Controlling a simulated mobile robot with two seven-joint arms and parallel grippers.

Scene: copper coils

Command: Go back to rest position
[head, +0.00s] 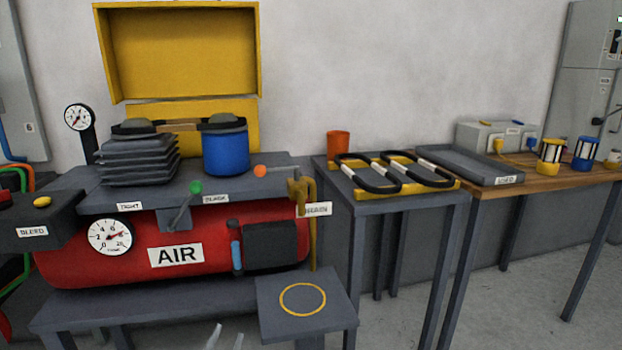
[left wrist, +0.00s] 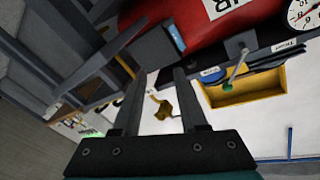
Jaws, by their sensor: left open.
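My left gripper (head: 229,331) shows only as two pale fingertips at the bottom edge of the head view, in front of the lower bench. In the left wrist view my left gripper (left wrist: 160,72) has its two dark fingers apart with nothing held between them. The red AIR tank (head: 205,245) stands behind it, and part of that tank (left wrist: 165,12) shows at the top of the left wrist view. My right gripper is in neither view.
A grey platform with a yellow ring (head: 302,299) juts out right of the fingertips. A green-knobbed lever (head: 195,187) and a yellow hook-like part (head: 299,195) stick out by the tank. A table with black handles (head: 372,174) stands further right. Open floor lies at lower right.

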